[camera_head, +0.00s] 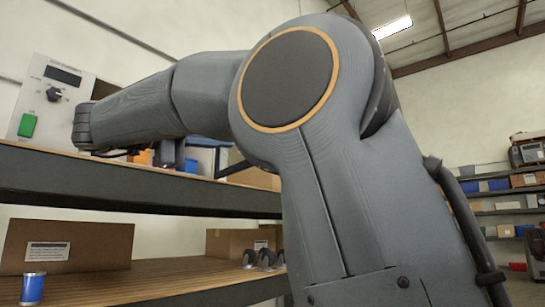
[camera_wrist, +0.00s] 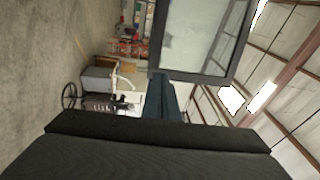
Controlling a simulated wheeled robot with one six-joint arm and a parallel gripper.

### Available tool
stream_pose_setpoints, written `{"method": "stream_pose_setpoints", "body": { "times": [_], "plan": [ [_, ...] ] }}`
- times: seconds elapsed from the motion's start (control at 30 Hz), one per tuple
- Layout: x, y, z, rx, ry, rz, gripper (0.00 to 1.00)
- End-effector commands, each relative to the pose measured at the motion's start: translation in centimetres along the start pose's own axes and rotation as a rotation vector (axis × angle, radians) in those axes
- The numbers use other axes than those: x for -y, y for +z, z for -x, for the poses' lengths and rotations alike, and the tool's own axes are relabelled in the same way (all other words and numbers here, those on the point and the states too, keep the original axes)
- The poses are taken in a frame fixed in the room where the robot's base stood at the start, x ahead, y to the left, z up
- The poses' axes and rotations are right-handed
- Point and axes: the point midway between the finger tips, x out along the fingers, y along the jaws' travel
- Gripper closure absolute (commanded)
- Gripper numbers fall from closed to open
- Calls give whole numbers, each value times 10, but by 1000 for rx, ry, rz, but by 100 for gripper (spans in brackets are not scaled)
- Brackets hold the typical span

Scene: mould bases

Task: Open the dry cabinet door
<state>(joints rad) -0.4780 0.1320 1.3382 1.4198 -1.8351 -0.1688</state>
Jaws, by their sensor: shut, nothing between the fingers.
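In the wrist view, which is turned on its side, a dark-framed glass door (camera_wrist: 243,40) fills the upper middle, with a pale, cloudy pane. I take it for the dry cabinet door. The cabinet body is not clearly seen, and I cannot tell how far the door stands open. My gripper (camera_wrist: 158,78) shows as narrow blue-grey fingers, shut and empty. The fingertips are by the door frame's lower left corner; I cannot tell whether they touch it. In the head view my arm reaches left over the shelf, and my gripper is hidden.
In the head view, a shelf (camera_head: 100,173) runs under my arm, with a panel with a green button (camera_head: 52,110) at its left end. A cardboard box (camera_head: 70,240) and a blue can (camera_head: 33,288) stand below. Loaded shelves (camera_head: 505,210) are far right.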

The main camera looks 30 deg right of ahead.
Motion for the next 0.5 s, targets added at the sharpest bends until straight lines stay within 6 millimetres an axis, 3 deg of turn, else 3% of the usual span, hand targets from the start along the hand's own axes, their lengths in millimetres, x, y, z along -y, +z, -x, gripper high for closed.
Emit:
{"method": "stream_pose_setpoints", "body": {
  "times": [0.1,0.27,0.5],
  "plan": [
    [-4,-22,8,-67,86,-22,100],
    [-7,-32,6,-97,123,-26,100],
    [-10,-37,-31,-100,122,-24,100]
  ]
}}
